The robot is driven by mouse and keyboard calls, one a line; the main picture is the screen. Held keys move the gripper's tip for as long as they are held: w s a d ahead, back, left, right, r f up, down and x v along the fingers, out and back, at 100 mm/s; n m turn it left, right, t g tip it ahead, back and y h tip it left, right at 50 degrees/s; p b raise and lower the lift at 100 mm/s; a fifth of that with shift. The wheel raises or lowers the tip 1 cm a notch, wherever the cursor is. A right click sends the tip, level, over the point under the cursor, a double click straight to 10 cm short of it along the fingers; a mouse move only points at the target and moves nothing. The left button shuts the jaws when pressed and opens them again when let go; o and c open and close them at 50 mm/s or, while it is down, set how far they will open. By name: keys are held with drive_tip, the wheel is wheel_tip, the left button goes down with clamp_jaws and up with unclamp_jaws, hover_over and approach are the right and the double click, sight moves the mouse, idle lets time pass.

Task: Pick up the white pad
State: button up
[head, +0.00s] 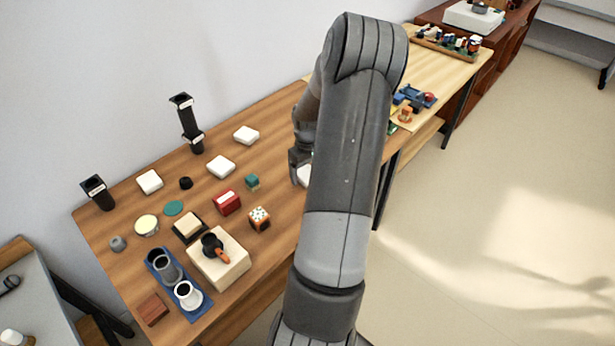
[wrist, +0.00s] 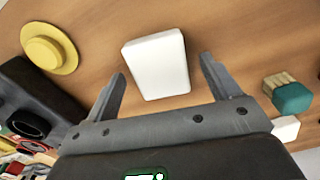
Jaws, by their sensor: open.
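In the wrist view a white pad (wrist: 157,67) lies flat on the wooden table, framed between the two fingers of my gripper (wrist: 162,70). The fingers are spread and empty, one on each side of the pad in the picture; I see no contact. In the head view my gripper (head: 297,177) points down at the table's right part, beside a white pad (head: 304,175) mostly hidden by my arm. Other white pads lie at the left (head: 149,181), middle (head: 221,166) and back (head: 246,135).
A yellow round piece (wrist: 50,48), a dark block (wrist: 30,105) and a teal-ended brush-like piece (wrist: 291,97) lie around the pad in the wrist view. A dark stand (head: 187,125), red box (head: 227,203) and patterned cube (head: 259,218) stand on the table.

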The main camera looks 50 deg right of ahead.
drive_tip(key=shift+f, duration=0.2)
drive_tip(key=c, duration=1.1)
drive_tip(key=shift+o, duration=0.2)
drive_tip(key=shift+r, duration=0.15)
drive_tip(key=shift+r, duration=0.3)
drive_tip(key=r, duration=0.3)
drive_tip(key=shift+s+d+r, duration=0.1)
drive_tip(key=shift+s+r, duration=0.1)
drive_tip(key=shift+r, duration=0.15)
drive_tip(key=s+d+r, duration=0.2)
drive_tip(key=s+r, duration=0.4)
drive_tip(key=s, duration=0.4)
drive_tip(key=shift+s+d+r, duration=0.25)
drive_tip(key=shift+s+d, duration=0.05)
drive_tip(key=shift+d, duration=0.1)
